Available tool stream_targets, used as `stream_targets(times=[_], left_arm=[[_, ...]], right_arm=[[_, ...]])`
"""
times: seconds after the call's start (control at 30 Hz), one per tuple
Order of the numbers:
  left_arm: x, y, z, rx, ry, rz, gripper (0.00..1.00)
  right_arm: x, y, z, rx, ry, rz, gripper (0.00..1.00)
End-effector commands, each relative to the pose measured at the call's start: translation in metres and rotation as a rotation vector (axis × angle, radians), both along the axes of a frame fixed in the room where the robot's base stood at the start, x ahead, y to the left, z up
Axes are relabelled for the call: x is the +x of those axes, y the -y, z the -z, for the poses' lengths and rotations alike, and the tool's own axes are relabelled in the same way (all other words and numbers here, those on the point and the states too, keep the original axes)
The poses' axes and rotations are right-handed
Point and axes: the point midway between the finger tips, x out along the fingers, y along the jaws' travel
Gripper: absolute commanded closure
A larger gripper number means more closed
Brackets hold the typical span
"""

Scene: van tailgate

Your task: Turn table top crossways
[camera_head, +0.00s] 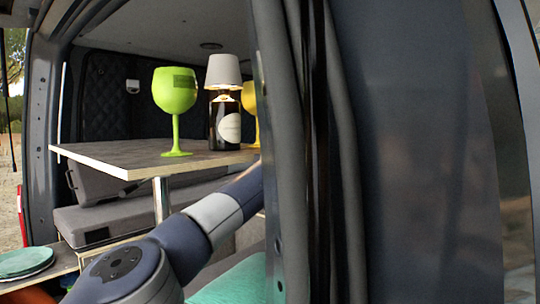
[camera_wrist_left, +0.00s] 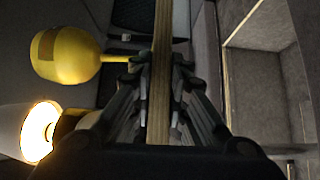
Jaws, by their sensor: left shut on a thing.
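The table top (camera_head: 130,157) is a flat panel with a light edge, standing on a metal leg (camera_head: 162,198) inside the van. Its right end is hidden behind the door pillar. My left arm reaches behind that pillar, so the left gripper is hidden in the head view. In the left wrist view, my left gripper (camera_wrist_left: 160,85) is shut on the edge of the table top (camera_wrist_left: 163,35), one finger on each face. My right gripper is in neither view.
On the top stand a green goblet (camera_head: 175,95), a lamp (camera_head: 223,72), a dark bottle (camera_head: 224,125) and a yellow goblet (camera_head: 249,98), partly hidden. The pillar (camera_head: 300,150) blocks the right. A bench seat (camera_head: 100,222) lies below; plates (camera_head: 25,262) sit lower left.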

Motion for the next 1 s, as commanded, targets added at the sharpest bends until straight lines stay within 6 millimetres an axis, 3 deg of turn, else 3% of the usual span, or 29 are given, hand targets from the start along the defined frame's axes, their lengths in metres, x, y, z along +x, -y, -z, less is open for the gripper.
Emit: stream_targets(times=[0.13,0.17,0.2,0.27,0.67,1.0], left_arm=[[0.000,0.000,0.001,0.000,-0.002,-0.002,1.00],[0.000,0.000,0.001,0.000,-0.002,-0.002,0.83],[0.000,0.000,0.001,0.000,-0.002,-0.001,0.74],[0.000,0.000,0.001,0.000,-0.002,-0.001,0.65],[-0.001,0.000,0.000,0.000,0.000,0.001,0.65],[-0.019,0.003,-0.001,0.001,0.000,0.002,0.65]], right_arm=[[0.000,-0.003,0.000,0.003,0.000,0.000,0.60],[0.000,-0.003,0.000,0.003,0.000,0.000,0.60],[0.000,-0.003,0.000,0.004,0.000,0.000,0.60],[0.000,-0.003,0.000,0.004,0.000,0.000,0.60],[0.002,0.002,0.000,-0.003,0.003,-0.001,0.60],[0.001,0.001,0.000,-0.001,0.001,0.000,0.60]])
